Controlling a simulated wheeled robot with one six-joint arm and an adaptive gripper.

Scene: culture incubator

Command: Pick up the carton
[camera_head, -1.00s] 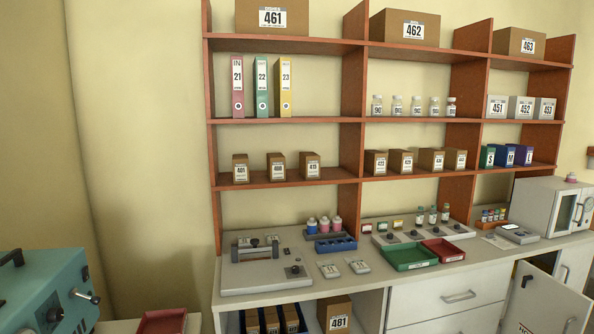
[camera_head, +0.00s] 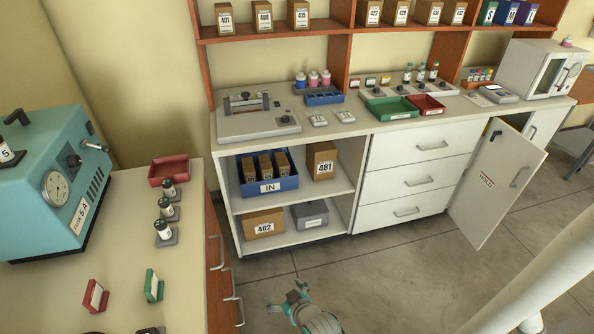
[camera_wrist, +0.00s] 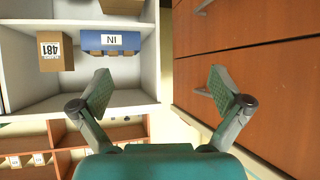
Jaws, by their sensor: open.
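Several brown cartons are in view. Carton 481 (camera_head: 321,160) stands upright on the upper shelf of the open white cabinet, right of the blue IN bin (camera_head: 269,188). Small cartons (camera_head: 265,167) stand inside that bin. Carton 482 (camera_head: 263,224) is on the shelf below. My gripper (camera_head: 287,296) is low in front of the cabinet, apart from all cartons. In the wrist view my gripper (camera_wrist: 160,80) is open and empty. That view is upside down, with carton 481 (camera_wrist: 56,52) at upper left beside the bin (camera_wrist: 109,42).
Small cartons 401 (camera_head: 225,18), 408 (camera_head: 264,16) and 415 (camera_head: 299,14) stand on the wall shelf. A grey box (camera_head: 310,214) is beside carton 482. A left counter (camera_head: 120,270) holds a teal machine (camera_head: 50,180). A HOLD door (camera_head: 492,180) hangs open at right. Floor in front is clear.

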